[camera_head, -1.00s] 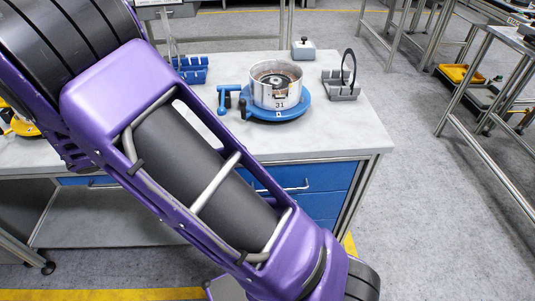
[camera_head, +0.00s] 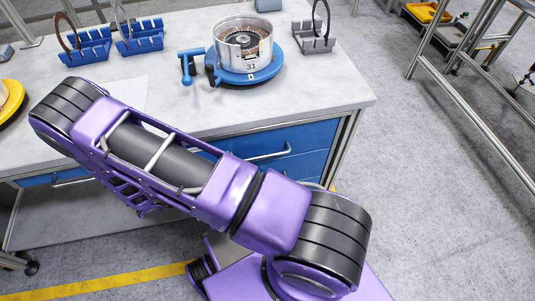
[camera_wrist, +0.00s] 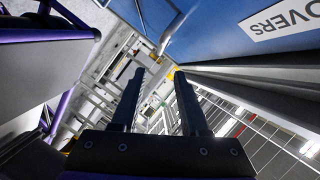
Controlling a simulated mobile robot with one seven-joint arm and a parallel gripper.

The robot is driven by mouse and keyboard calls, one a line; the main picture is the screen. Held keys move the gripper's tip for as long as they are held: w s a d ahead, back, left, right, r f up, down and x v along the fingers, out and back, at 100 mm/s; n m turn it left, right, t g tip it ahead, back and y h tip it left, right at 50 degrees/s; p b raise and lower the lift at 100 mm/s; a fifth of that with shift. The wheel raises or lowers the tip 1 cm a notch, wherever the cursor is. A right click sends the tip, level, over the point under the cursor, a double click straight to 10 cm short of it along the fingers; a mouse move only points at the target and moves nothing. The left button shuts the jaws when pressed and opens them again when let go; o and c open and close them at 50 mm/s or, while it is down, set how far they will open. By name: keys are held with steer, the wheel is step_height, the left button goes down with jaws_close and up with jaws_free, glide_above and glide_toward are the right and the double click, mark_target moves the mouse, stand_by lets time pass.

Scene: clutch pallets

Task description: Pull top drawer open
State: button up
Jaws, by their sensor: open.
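The blue top drawer (camera_head: 312,136) is in the workbench's right part in the head view, with a silver bar handle (camera_head: 270,156). It looks shut. My arm covers its left part. In the wrist view a blue front (camera_wrist: 225,25) with a white label ending in "OVERS" fills the upper right. A silver curved bar (camera_wrist: 168,32), apparently a handle, shows at its left edge. My gripper (camera_wrist: 158,75) is open and empty, its two dark fingers apart, with the bar beyond the fingertips. The head view does not show my gripper.
On the white bench top (camera_head: 325,100) stand a metal housing marked 31 (camera_head: 243,45) on a blue turntable (camera_head: 250,77), a grey holder (camera_head: 314,42) and blue holders (camera_head: 85,46). A metal frame (camera_head: 460,105) stands at right. Floor between it and the bench is clear.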

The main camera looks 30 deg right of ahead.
mark_target(267, 155)
steer(key=x, duration=1.3)
steer(key=shift+d+f, duration=0.1)
steer(key=shift+d, duration=0.25)
steer(key=shift+c, duration=0.2)
jaws_close()
stand_by(0.5)
